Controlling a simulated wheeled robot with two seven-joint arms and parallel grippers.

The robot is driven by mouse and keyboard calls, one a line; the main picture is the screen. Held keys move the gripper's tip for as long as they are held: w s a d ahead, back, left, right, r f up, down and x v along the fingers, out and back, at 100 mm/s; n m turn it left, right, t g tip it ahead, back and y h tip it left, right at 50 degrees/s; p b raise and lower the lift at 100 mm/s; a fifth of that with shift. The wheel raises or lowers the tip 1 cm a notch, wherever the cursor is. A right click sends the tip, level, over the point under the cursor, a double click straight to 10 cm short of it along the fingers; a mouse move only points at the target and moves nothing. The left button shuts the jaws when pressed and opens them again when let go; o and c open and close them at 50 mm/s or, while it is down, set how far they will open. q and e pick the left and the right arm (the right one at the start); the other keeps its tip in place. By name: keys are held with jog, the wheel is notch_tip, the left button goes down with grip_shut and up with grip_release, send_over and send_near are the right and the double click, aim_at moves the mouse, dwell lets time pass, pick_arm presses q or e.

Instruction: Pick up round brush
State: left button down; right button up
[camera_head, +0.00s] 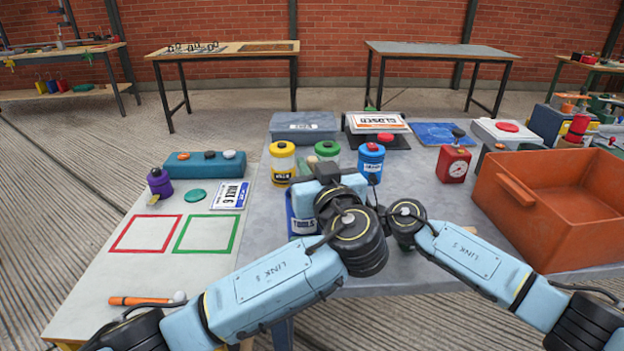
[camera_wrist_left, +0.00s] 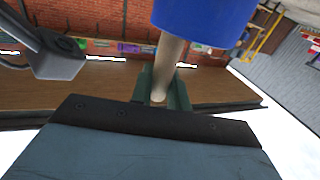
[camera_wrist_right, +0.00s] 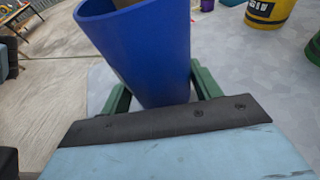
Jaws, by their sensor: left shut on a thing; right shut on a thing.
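A blue cup marked TOOLS (camera_head: 303,224) stands at the front middle of the table, partly hidden behind my arms. My right gripper (camera_wrist_right: 163,92) is shut on the cup's wall, its green fingers on either side of the blue cup (camera_wrist_right: 145,50). My left gripper (camera_wrist_left: 163,90) is shut on a pale wooden handle (camera_wrist_left: 168,65), which I take to be the round brush. The handle runs to the blue cup (camera_wrist_left: 200,18). A piece of wood (camera_wrist_right: 122,3) shows in the cup's mouth in the right wrist view. The brush's bristles are hidden.
Yellow (camera_head: 282,162), green (camera_head: 327,149) and blue (camera_head: 371,160) canisters stand close behind the grippers. The white board (camera_head: 110,275) at left has red and green outlined squares with free room.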

pick_arm(q)
notch_tip(320, 180, up, 16)
jog(key=shift+r, duration=0.25)
pick_arm(e)
jog(key=o, duration=0.8)
jog(key=shift+o, duration=0.2)
jog(key=shift+d, duration=0.1)
